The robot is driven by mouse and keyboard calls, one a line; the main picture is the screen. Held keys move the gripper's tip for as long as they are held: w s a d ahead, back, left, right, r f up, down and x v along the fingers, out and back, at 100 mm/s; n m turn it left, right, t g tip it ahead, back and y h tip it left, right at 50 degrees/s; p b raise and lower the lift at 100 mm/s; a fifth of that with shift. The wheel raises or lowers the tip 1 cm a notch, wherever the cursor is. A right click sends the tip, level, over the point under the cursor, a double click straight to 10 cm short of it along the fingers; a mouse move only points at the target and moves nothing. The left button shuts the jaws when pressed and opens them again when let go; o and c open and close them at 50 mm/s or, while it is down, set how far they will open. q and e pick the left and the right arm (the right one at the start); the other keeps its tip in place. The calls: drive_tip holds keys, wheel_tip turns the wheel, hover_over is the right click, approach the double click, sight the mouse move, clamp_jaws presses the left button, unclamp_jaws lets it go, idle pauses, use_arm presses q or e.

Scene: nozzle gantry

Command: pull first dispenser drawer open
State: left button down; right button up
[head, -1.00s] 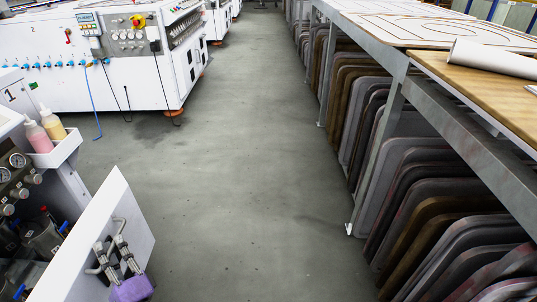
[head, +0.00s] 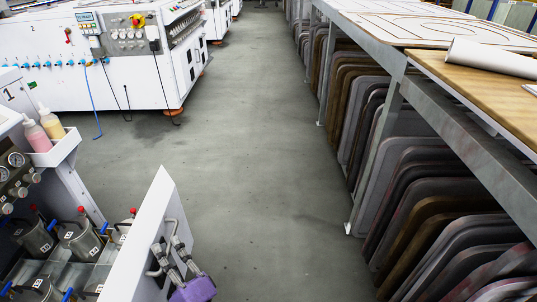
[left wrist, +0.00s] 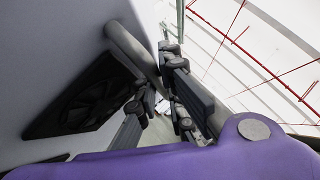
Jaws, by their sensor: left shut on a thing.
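The first dispenser drawer has a white front panel (head: 138,243) at the lower left of the head view and stands pulled out from its cabinet (head: 75,184). Several grey metal canisters with blue levers and red caps show in the open drawer behind the panel, one of them here (head: 80,240). My left gripper (head: 168,247), with a purple body, is shut on the grey bar handle (head: 172,221) on the panel's outer face. In the left wrist view the handle (left wrist: 130,46) runs between the dark fingers. My right gripper is not in view.
A small white shelf (head: 62,152) on the cabinet holds a pink bottle (head: 36,137) and a yellow bottle (head: 52,123). A white machine (head: 110,85) stands at the back left. A rack of curved panels (head: 440,190) lines the right. The grey floor between is clear.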

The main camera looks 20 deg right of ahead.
use_arm(q)
drive_tip(key=shift+s+a+f, duration=0.1)
drive_tip(key=shift+f, duration=0.1)
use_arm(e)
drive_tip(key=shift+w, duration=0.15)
use_arm(q)
drive_tip(key=c, duration=2.1)
unclamp_jaws()
drive_tip(key=shift+r, duration=0.1)
drive_tip(key=v, duration=0.7)
drive_tip(key=shift+s, duration=0.2)
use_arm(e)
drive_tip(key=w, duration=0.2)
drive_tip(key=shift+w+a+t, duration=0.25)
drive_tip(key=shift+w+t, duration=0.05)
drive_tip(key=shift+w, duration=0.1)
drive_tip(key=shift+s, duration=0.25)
